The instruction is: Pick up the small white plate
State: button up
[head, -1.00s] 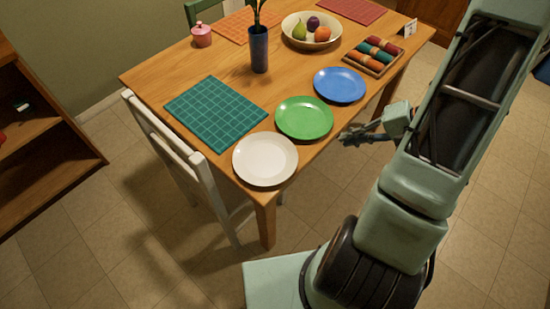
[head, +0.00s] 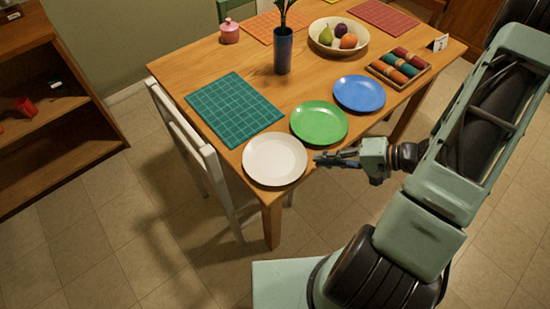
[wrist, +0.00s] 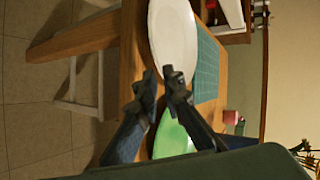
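The small white plate (head: 275,159) lies flat at the near corner of the wooden table, by the table's edge. It also shows at the top middle of the wrist view (wrist: 174,45). My gripper (head: 318,159) is just right of the plate in the head view, close to its rim. In the wrist view my gripper (wrist: 160,76) has its two dark fingers apart with nothing held between them. The fingertips point toward the white plate; whether they touch it I cannot tell.
A green plate (head: 319,123) and a blue plate (head: 359,93) lie beyond the white one. A teal mat (head: 234,109) lies to the left. A dark blue vase (head: 283,51), a fruit bowl (head: 338,48) and a tray of rolls (head: 398,82) stand farther back. A white chair (head: 209,162) is at the left edge.

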aim_at(301, 162)
jog(key=x, duration=0.4)
jog(key=shift+s+a, duration=0.1)
grip_shut()
jog(key=shift+r, duration=0.1)
dwell(0.3)
